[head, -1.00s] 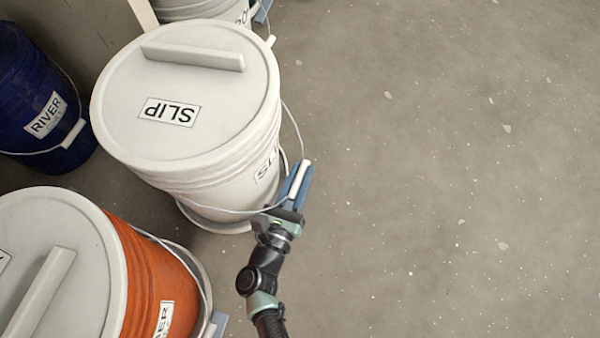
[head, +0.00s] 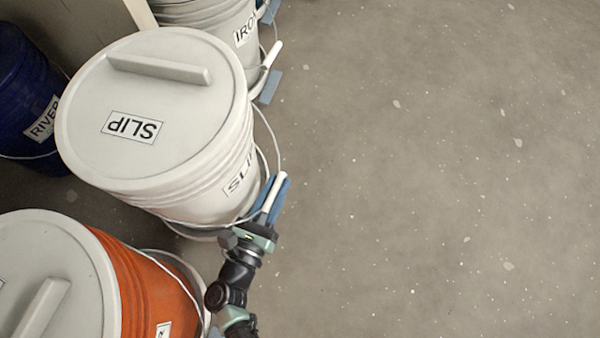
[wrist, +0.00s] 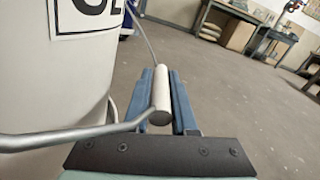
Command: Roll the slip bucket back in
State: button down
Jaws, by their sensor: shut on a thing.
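The white slip bucket (head: 150,110), with a lid and a bar handle on top, stands upright at the left of the head view. Its label reads SLIP. It sits on a low round base of which only the edge shows. My gripper (head: 272,196) is at the bucket's right side, shut on the white grip of its wire bail (head: 268,140). In the wrist view the grip (wrist: 161,95) lies between my blue fingers, and the bucket wall (wrist: 45,100) fills the left. The bucket's far side is hidden.
An orange bucket with a white lid (head: 160,295) stands close at the front left. A dark blue bucket labelled RIVER (head: 30,110) is behind at the left. A white bucket labelled IRON (head: 225,32) stands at the back. Open concrete floor (head: 440,170) lies to the right.

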jog(key=shift+w+a+r+b, duration=0.15)
jog(key=shift+a+b, duration=0.15)
jog(key=shift+a, duration=0.95)
jog(key=c, duration=0.8)
grip_release()
jog(key=shift+o, duration=0.2)
